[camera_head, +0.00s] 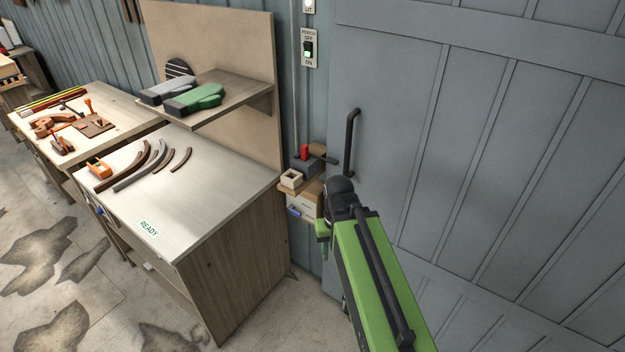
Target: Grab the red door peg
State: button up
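A small red peg (305,152) stands upright on a dark grey block beside the door, just left of the black door handle. My green arm reaches up from the lower right, and its dark joint is right of and below the peg. The visible part of my gripper (323,237) is a small green piece below that joint, pointing down, apart from the peg. The arm hides most of the gripper, so I cannot tell whether it is open or shut.
A grey door (480,130) with a black handle (351,140) fills the right. A workbench (205,185) with curved strips and a "READY" label stands left. A shelf (245,95) holds grey and green gloves. Small boxes (306,203) sit below the peg.

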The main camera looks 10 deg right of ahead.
aim_at(303, 147)
jog(key=z, duration=0.05)
jog(key=k, duration=0.45)
jog(key=u, duration=0.85)
jog(key=i, duration=1.25)
jog(key=u, duration=0.15)
